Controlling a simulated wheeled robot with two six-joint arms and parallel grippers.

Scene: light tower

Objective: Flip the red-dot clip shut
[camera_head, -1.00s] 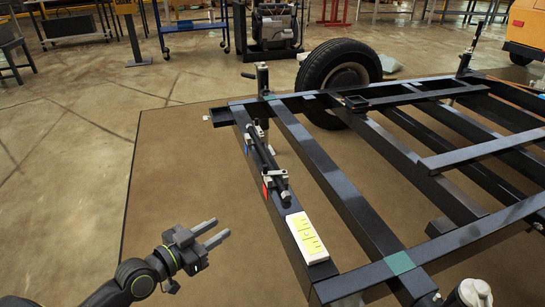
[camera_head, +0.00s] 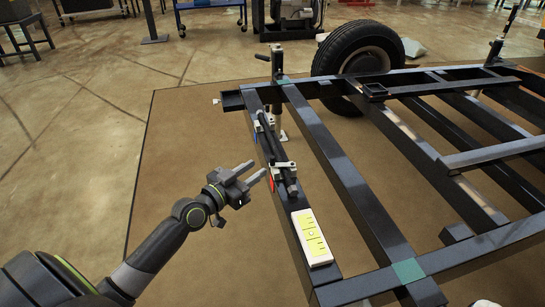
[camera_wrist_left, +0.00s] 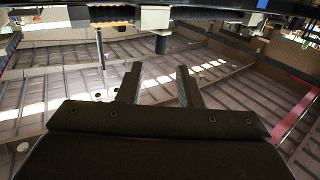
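The red-dot clip (camera_head: 283,169) is a small pale-grey clip on the near-left frame beam, with a red mark (camera_head: 271,183) on the beam's side beside it. A black rod (camera_head: 268,142) lies along the beam by the clip. I cannot tell how far the clip's flap is open. My left gripper (camera_head: 257,170) is just left of the red mark, apart from the clip, its two fingers spread and empty. The fingers show apart in the left wrist view (camera_wrist_left: 160,85) too. My right gripper is not in view.
A blue mark (camera_head: 254,140) shows farther along the same beam (camera_head: 292,217). A white block with a yellow-green label (camera_head: 312,238) sits on the beam nearer me. A jack post (camera_head: 277,75) and a wheel (camera_head: 355,58) stand behind. The floor left of the beam is clear.

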